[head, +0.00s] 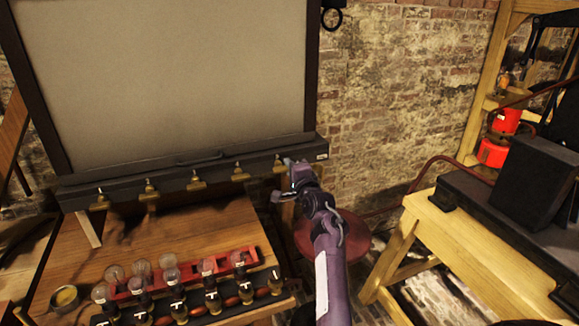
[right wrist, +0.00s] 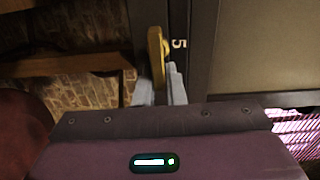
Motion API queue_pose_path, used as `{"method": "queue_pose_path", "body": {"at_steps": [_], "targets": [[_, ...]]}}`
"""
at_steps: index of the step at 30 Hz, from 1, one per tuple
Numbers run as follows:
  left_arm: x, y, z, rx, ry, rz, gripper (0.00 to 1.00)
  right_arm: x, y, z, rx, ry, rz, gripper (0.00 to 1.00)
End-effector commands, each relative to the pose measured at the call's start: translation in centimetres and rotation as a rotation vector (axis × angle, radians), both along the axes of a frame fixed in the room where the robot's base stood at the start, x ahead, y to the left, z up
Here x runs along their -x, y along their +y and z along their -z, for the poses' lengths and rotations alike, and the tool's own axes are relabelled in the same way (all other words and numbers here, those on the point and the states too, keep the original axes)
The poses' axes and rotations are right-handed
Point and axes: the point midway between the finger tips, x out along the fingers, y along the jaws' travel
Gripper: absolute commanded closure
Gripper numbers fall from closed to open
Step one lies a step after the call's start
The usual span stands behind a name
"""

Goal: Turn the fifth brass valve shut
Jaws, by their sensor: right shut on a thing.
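A row of brass valves sits along the dark rail under the big grey panel in the head view. The fifth brass valve (head: 279,167) is at the right end, partly hidden by my right gripper (head: 294,172). In the right wrist view the brass valve (right wrist: 156,55) stands beside a white 5 on the dark rail. My right gripper (right wrist: 160,85) is shut on the valve's handle, with a grey finger on each side of it. My left gripper is in neither view.
A wooden table (head: 190,235) below the rail holds a red rack (head: 190,271) with several glass bulbs and jars. A yellowish wooden bench (head: 470,240) with a black box (head: 537,182) stands at the right. A round reddish seat (head: 350,240) is behind my right arm.

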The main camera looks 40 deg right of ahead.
Motion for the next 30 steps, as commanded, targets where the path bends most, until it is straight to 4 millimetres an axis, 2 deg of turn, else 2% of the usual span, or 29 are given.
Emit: {"method": "queue_pose_path", "body": {"at_steps": [18,19,23,30], "targets": [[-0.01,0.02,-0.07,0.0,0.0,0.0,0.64,0.01,0.0,0.2,-0.039,-0.007,0.001,1.0],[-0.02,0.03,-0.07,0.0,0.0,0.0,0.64,0.01,0.0,0.21,-0.039,-0.007,0.001,0.86],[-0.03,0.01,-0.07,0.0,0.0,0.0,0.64,0.01,0.0,0.19,-0.038,-0.007,0.001,0.69],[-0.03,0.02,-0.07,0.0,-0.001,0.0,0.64,0.01,0.0,0.13,-0.037,-0.008,0.0,0.68]]}}
